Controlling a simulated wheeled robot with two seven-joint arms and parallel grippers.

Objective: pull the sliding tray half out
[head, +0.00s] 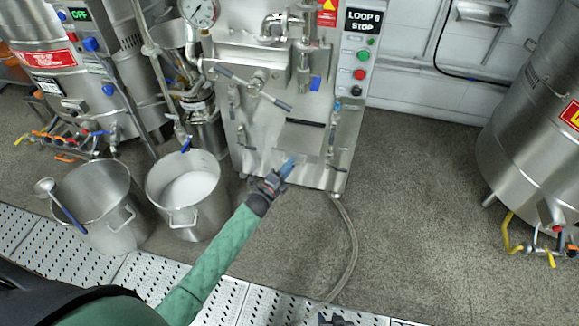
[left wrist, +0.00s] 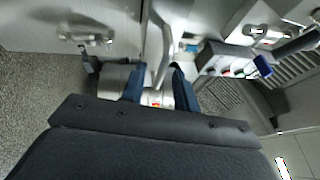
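The steel mill cabinet stands at the top centre of the head view. A grey recessed panel with a black strip (head: 305,123) is on its lower front. A thin pale plate, which may be the sliding tray (head: 301,158), shows low on the front, partly hidden by my gripper. My left gripper (head: 290,165) is in front of it; contact cannot be told. In the left wrist view, the blue fingers (left wrist: 159,88) stand apart, with pale metal parts visible between and beyond them. Only dark tips of my right gripper (head: 335,320) show at the bottom edge.
Two steel pots, one empty (head: 95,200) and one with white liquid (head: 188,195), stand left of my left arm. A hose (head: 350,240) lies on the floor. A steel tank (head: 535,130) stands right. The floor between cabinet and tank is clear.

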